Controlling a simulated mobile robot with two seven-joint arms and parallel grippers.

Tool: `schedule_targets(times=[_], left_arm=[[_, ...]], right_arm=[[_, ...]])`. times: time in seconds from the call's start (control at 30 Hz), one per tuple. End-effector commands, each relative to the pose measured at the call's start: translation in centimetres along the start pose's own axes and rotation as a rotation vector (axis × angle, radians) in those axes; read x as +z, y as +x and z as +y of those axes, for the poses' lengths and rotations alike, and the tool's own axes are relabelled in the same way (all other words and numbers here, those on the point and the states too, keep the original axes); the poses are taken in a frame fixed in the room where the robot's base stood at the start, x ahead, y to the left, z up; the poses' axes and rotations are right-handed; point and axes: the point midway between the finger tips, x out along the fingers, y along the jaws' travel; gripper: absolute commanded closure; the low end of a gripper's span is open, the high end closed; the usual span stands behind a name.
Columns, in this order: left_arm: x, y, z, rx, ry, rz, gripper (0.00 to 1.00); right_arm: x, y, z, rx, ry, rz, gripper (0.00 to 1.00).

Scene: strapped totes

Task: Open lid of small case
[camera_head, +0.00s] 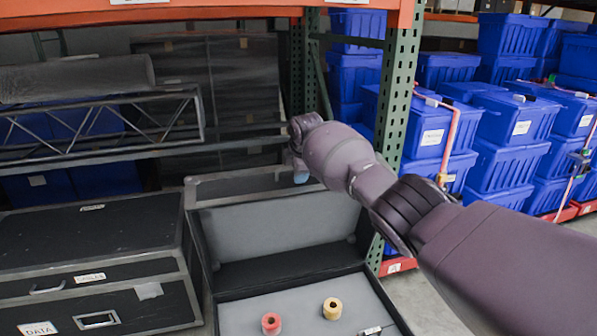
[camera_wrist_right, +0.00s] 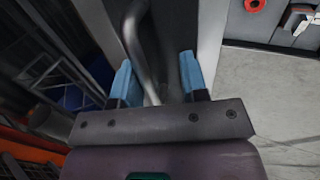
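The small case (camera_head: 385,292) stands open in the head view, its lid (camera_head: 285,228) raised at the back with the grey lining showing. My right gripper (camera_head: 299,172) is at the lid's top edge, partly hidden by its own wrist. In the right wrist view my right gripper (camera_wrist_right: 158,78) has its two blue fingers apart. A curved grey bar (camera_wrist_right: 146,50), like a handle, passes between them with gaps on the sides. The lid's edge (camera_wrist_right: 209,35) runs close to the right finger. My left gripper is in neither view.
A red roll (camera_head: 271,323), a yellow roll (camera_head: 332,308) and a small item (camera_head: 370,331) lie in the case. A large black case (camera_head: 95,240) stands close on the left. A green rack post (camera_head: 398,95) and blue totes (camera_head: 515,118) are behind.

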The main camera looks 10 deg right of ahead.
Motion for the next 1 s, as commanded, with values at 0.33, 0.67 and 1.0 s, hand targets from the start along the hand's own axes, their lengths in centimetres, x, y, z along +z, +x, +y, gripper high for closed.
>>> schedule_targets(times=[0.33,0.67,1.0], left_arm=[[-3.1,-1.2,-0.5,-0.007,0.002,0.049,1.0],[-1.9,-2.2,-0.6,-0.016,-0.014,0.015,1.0],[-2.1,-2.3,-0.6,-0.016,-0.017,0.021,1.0]], right_arm=[[0.0,-6.0,0.5,0.01,0.0,0.0,0.63],[0.0,-10.1,0.2,0.003,0.0,0.0,0.63],[0.0,-10.6,0.0,-0.001,0.0,0.0,0.63]])
